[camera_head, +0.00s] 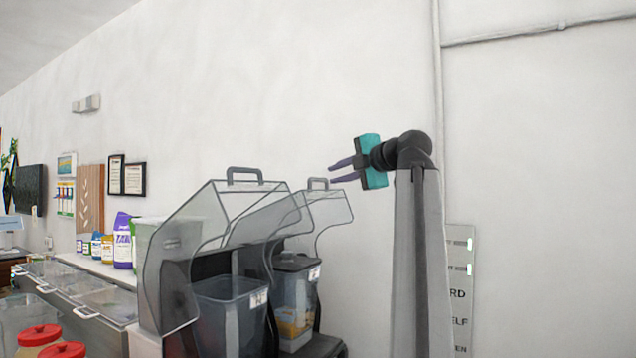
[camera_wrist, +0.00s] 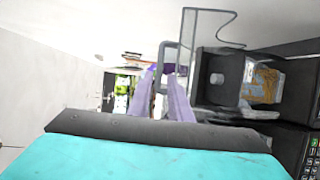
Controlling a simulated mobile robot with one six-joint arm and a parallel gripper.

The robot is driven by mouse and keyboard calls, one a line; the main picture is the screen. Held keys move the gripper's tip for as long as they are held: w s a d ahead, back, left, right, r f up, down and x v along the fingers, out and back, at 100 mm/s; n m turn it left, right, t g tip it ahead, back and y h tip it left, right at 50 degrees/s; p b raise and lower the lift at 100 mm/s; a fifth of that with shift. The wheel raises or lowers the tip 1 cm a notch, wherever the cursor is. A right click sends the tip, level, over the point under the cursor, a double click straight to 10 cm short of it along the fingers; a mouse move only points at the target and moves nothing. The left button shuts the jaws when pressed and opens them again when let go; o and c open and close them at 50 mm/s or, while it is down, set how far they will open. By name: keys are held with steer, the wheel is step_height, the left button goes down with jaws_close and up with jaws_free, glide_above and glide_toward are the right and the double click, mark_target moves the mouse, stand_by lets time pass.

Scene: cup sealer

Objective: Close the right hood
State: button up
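The right hood (camera_head: 328,210) is a clear, dark-edged cover, raised above a bin, with a grey handle (camera_head: 318,182) on top. Its edge also shows in the wrist view, with the handle (camera_wrist: 161,55) just past my fingertips. My gripper (camera_head: 332,174) has purple fingers pointing left, slightly right of and above that handle. In the wrist view my gripper (camera_wrist: 162,72) has its fingers apart, with a narrow gap between them. I cannot tell whether they touch the handle. No grip on it is visible.
The left hood (camera_head: 245,215), with its own handle (camera_head: 245,174), is also raised beside the right one. Clear bins (camera_head: 230,318) stand below. The white wall (camera_head: 300,100) is behind. Bottles (camera_head: 124,240) and red-lidded jars (camera_head: 40,335) stand at left. Space above the hoods is clear.

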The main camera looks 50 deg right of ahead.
mark_target(320, 179)
steer(key=p+x, duration=0.3)
steer(key=x, duration=0.6)
steer(key=shift+w, duration=0.15)
jaws_close()
